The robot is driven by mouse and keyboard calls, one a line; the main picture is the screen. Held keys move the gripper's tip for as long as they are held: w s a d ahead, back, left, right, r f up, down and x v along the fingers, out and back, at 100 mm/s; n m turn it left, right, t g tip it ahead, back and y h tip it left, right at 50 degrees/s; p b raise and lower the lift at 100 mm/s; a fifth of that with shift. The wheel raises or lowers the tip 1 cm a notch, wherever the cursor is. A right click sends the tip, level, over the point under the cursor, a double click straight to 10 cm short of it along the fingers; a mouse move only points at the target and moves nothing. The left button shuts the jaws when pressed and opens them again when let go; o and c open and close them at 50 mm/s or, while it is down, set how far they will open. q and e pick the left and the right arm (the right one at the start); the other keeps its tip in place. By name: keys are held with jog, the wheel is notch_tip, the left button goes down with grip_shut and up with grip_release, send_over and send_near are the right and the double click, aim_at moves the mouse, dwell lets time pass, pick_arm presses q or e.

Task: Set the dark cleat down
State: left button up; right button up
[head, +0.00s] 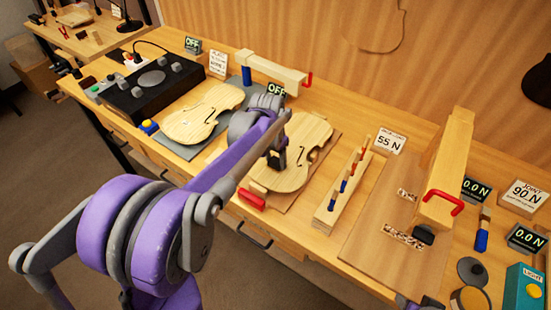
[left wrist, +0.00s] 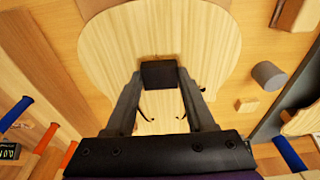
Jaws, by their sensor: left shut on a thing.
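My left gripper (head: 277,158) is over the pale violin plate (head: 308,146) that lies on a board in the middle of the bench. In the left wrist view, the gripper (left wrist: 158,85) is shut on the dark cleat (left wrist: 158,73), a small dark block between the fingertips. The cleat is over the bare wood of the plate (left wrist: 205,50), with the f-holes partly showing by the fingers. I cannot tell whether the cleat touches the plate.
A second violin plate (head: 203,113) lies to the left, near a black control box (head: 155,90). A wooden rack (head: 343,188) with blue and red parts stands to the right. A wooden beam with a red handle (head: 443,201) stands farther right.

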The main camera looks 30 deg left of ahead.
pick_arm(q)
jog(key=shift+f, duration=0.15)
jog(key=o, duration=1.3)
notch_tip(320, 180, up, 12)
jog(key=s, duration=0.2)
jog(key=s+d+f+t, duration=0.1)
jog(key=s+d+f, duration=0.2)
jog(key=s, duration=0.3)
jog(key=s+d+f+t, duration=0.1)
jog(key=s+d+f, duration=0.3)
jog(key=s, duration=0.2)
jog(key=s+d+f+n+t, duration=0.1)
jog(key=s+d+f, duration=0.2)
jog(key=s, duration=0.3)
jog(key=shift+s+d+f+t+p, duration=0.2)
jog(key=shift+f+t+p, duration=0.15)
jog(key=shift+t+p, duration=0.05)
